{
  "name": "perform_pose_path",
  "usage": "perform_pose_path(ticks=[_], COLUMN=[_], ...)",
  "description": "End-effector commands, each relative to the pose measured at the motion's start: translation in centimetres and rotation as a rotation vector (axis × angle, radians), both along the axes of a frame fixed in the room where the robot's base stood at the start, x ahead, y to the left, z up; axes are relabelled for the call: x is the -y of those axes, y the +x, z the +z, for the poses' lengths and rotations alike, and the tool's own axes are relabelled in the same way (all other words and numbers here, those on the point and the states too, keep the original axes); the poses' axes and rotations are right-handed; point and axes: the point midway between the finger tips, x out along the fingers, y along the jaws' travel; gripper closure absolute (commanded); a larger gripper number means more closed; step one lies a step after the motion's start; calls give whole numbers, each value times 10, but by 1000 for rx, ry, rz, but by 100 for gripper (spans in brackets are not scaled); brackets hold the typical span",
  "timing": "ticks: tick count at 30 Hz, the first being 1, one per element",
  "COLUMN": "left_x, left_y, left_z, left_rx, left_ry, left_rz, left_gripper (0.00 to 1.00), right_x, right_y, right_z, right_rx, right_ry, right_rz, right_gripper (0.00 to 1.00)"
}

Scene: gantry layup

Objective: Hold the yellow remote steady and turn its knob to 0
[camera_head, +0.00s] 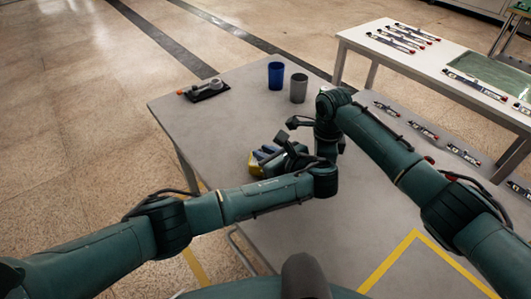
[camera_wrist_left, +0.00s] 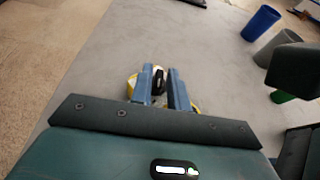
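The yellow remote (camera_head: 255,164) lies on the grey table, mostly hidden by my left gripper. In the left wrist view, yellow parts of the remote (camera_wrist_left: 131,87) show on both sides of the blue-grey fingers. My left gripper (camera_head: 266,154) is at the remote, and its fingertips (camera_wrist_left: 159,80) stand apart with a black part between them. I cannot tell whether they grip it or only straddle it. The knob's setting cannot be read. My right gripper's wrist points down just right of the left gripper.
A blue cup (camera_head: 276,76) and a grey cup (camera_head: 298,88) stand near the far edge. A black tray (camera_head: 207,91) with a tool-like item lies at the far left corner. Several small parts lie along the right side. A second table (camera_head: 365,38) stands behind. The table's left part is clear.

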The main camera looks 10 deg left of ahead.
Motion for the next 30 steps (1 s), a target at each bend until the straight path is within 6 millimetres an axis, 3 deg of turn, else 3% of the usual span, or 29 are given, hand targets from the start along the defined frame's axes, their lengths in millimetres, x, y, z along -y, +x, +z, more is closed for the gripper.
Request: perform_pose_path(ticks=[5, 14, 30], left_x=[0, 1, 0], left_y=[-1, -1, 0], left_z=[-1, 3, 91], left_rx=[-2, -3, -1], left_ry=[0, -1, -2], left_rz=[-2, -3, -1], left_gripper=[68, 68, 68], right_x=[1, 1, 1], right_y=[0, 0, 1], right_z=[0, 0, 0], right_rx=[-1, 0, 2], right_ry=[-1, -1, 0], right_rz=[0, -1, -2], right_gripper=[94, 94, 94])
